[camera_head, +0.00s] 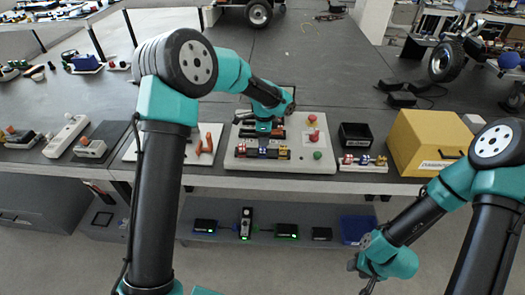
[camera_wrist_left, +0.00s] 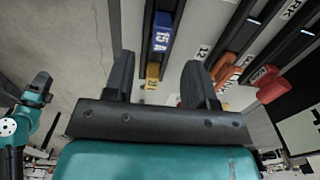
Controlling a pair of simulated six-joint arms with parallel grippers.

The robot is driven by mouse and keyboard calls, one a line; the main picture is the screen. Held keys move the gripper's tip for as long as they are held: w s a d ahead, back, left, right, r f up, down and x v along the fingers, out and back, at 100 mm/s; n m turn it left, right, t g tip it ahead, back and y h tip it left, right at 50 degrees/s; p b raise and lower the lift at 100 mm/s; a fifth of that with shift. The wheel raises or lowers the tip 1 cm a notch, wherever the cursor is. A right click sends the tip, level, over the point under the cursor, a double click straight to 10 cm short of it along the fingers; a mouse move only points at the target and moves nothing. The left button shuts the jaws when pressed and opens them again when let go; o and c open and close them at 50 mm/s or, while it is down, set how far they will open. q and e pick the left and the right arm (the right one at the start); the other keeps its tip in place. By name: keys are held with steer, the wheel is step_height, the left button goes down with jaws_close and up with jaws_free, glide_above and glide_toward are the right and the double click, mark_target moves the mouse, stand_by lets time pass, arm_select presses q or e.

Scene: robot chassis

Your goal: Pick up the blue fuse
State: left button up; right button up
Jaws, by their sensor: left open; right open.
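The blue fuse (camera_wrist_left: 162,32), marked 15 A, sits in a black holder strip on a pale panel in the left wrist view. My left gripper (camera_wrist_left: 158,62) is open and empty there, with the blue fuse ahead of the gap between its fingers, apart from them. In the head view my left gripper (camera_head: 264,129) is over the white panel (camera_head: 240,162) with its row of coloured fuses (camera_head: 262,153); the fuses are too small to tell apart there. My right gripper (camera_head: 365,276) is open and empty at the lower right, in front of the table.
Beside the panel are a black bin (camera_head: 355,135), a small rack of coloured pieces (camera_head: 363,162) and a yellow case (camera_head: 430,145). A red button (camera_head: 312,118) stands on the panel. A lower shelf (camera_head: 275,215) holds several small boxes. The table behind is mostly clear.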

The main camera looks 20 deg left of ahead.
mark_target(262, 150)
arm_select(q)
steer(key=shift+f, duration=0.35)
steer(key=shift+a+f, duration=0.15)
steer(key=shift+f, duration=1.15)
steer(key=shift+a+f, duration=0.15)
steer(key=shift+f, duration=1.15)
jaws_close()
steer(key=shift+r, duration=0.1)
